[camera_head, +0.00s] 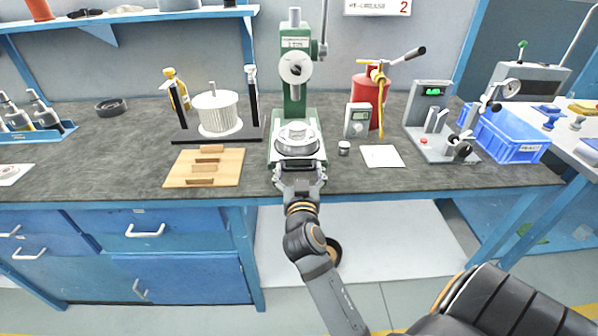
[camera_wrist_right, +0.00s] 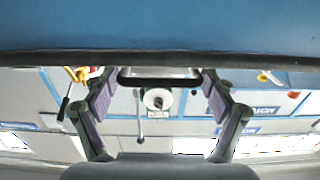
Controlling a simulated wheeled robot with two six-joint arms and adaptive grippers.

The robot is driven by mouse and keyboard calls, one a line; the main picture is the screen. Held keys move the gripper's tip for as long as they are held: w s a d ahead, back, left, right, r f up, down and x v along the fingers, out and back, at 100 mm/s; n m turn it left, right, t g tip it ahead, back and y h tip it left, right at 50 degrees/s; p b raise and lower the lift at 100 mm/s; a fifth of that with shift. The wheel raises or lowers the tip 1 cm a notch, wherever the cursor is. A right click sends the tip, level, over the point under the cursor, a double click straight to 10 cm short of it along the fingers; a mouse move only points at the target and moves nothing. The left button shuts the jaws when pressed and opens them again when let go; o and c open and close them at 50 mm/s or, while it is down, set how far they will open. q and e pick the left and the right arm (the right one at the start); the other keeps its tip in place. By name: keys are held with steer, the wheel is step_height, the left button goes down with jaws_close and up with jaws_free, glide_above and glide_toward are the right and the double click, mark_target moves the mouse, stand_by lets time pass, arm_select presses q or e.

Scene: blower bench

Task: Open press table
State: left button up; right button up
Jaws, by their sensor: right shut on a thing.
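The green press (camera_head: 294,75) stands at the back middle of the bench, with a handwheel and a side lever. Its press table (camera_head: 312,146) is at its foot and carries a round metal part (camera_head: 297,136). My right gripper (camera_head: 299,169) is at the front edge of this table, reaching in from below. It is shut on the table's dark handle, which shows between the fingers in the right wrist view (camera_wrist_right: 160,82). The gripper hides most of the handle in the head view. My left gripper is not in view.
A wooden block board (camera_head: 230,168) lies left of the press, before a white finned cylinder (camera_head: 217,112) on a stand. To the right are a small meter (camera_head: 358,119), a white card (camera_head: 382,156), a red canister (camera_head: 369,92) and a blue crate (camera_head: 512,138).

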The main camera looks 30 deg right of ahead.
steer(key=shift+s+a, duration=0.35)
steer(key=shift+s, duration=0.25)
steer(key=shift+s+a+r, duration=0.1)
steer(key=shift+s+r, duration=0.05)
steer(key=shift+r, duration=0.1)
steer(key=shift+w+f, duration=0.2)
steer(key=shift+w, duration=0.05)
steer(key=o, duration=1.3)
steer(key=shift+w+d+f, duration=0.2)
steer(key=shift+d, duration=0.05)
steer(key=shift+o, duration=1.1)
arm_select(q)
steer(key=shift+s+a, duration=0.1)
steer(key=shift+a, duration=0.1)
arm_select(e)
steer(key=shift+s+r, duration=0.15)
